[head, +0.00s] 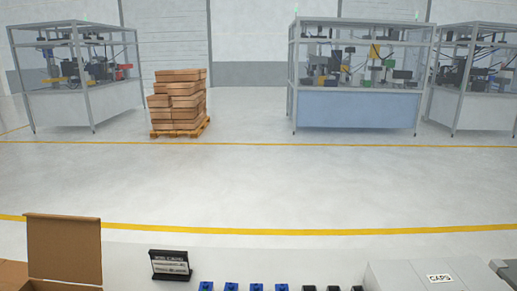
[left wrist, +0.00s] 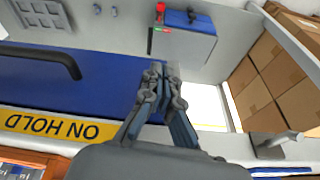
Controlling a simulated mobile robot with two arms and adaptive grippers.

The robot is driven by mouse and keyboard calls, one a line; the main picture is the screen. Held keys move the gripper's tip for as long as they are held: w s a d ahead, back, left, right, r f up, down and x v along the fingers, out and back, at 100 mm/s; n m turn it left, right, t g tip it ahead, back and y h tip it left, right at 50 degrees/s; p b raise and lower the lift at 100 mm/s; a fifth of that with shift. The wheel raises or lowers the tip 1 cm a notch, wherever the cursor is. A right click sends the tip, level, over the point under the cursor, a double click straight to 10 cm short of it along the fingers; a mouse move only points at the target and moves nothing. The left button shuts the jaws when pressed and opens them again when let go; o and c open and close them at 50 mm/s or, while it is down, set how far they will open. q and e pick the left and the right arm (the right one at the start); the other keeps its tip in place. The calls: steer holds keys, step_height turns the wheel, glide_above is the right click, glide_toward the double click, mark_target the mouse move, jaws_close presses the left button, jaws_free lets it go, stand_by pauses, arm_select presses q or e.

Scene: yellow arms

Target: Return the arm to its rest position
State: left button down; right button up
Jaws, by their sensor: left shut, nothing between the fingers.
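My left gripper (left wrist: 165,75) shows in the left wrist view with its fingers together and nothing between them. It is over a blue panel (left wrist: 100,85) with a black handle, and a yellow strip reading "ON HOLD" (left wrist: 50,126) appears upside down below. I cannot tell whether the fingers touch anything. Neither arm nor gripper shows in the head view. My right gripper is in neither view.
In the left wrist view, a blue-topped box (left wrist: 185,35) with a red button lies beyond the fingers, and cardboard boxes (left wrist: 265,90) stand right. The head view shows an open carton (head: 64,248), a black sign (head: 171,265), several blue parts (head: 231,286) and a "CAPS" bin (head: 400,275).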

arm_select(q)
steer(key=s+a+f, duration=0.1)
steer(key=s+f, duration=0.3)
steer(key=f, duration=0.5)
steer(key=s+f+g, duration=0.1)
steer(key=s+f, duration=0.2)
steer(key=f, duration=0.6)
steer(key=s+a+f, duration=0.1)
steer(key=s+f, duration=0.3)
steer(key=f, duration=0.6)
steer(key=s+a+f+g, duration=0.1)
steer(key=s+f, duration=0.4)
steer(key=s, duration=0.4)
steer(key=shift+a+f+b, duration=0.15)
steer(key=shift+f+b, duration=0.05)
steer(key=shift+b, duration=0.25)
